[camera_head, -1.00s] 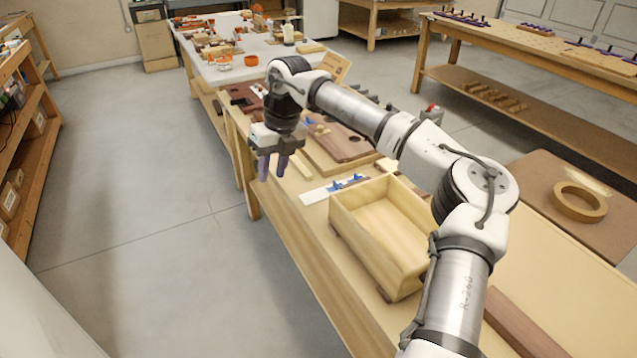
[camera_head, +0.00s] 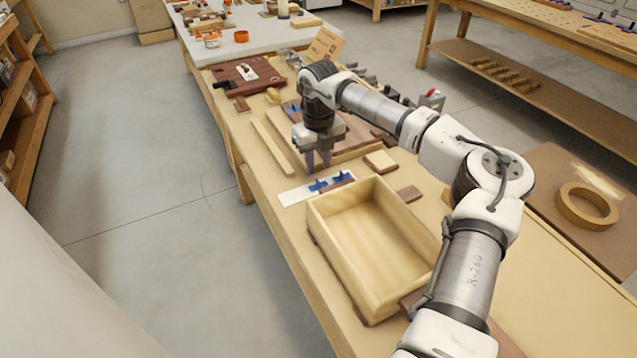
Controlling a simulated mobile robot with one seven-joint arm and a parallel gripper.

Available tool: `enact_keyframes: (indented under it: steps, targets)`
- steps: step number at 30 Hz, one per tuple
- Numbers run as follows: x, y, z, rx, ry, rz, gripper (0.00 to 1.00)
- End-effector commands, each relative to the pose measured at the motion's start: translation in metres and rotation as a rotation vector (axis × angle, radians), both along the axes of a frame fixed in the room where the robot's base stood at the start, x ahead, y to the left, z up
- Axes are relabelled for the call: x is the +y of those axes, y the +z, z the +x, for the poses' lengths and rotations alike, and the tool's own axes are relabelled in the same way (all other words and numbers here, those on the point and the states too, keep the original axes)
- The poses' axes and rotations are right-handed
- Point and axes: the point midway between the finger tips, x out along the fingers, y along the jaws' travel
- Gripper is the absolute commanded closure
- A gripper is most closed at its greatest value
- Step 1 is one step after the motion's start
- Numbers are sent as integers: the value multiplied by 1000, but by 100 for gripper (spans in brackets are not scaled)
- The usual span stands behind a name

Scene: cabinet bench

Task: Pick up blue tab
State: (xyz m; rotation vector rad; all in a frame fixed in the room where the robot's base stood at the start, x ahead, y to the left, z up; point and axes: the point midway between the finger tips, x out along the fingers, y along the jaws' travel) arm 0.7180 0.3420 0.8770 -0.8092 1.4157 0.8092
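Small blue tabs (camera_head: 319,184) stand on a white strip (camera_head: 291,196) that lies on the bench, just behind the open wooden box. Another small blue piece (camera_head: 292,111) shows farther back, left of my wrist. My gripper (camera_head: 319,164) points down above the bench, just behind the blue tabs in the picture. Its two purple-grey fingers are apart, with nothing seen between them. The fingertips look close to the tabs, but I cannot tell the exact height or whether they touch.
The open wooden box (camera_head: 318,240) stands in front of the strip. Wood blocks and a long wooden strip (camera_head: 272,148) lie around my gripper. A dark red board (camera_head: 228,82) lies farther back. A tape roll (camera_head: 587,205) sits at the right. Open floor is at left.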

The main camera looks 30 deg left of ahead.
Motion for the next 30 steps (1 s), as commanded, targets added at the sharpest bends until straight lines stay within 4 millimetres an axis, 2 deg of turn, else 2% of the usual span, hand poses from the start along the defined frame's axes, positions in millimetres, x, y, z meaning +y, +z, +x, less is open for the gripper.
enact_keyframes:
  steps: [5, 13, 22, 28, 30]
  targets:
    - [0, -11, 0, 3, 0, -1, 71]
    - [1, -49, 2, 1, 0, 1, 71]
    - [1, -56, 2, 0, 0, 0, 71]
    - [1, -56, 2, 0, 0, 0, 97]
    - [1, -56, 2, 0, 0, 0, 100]
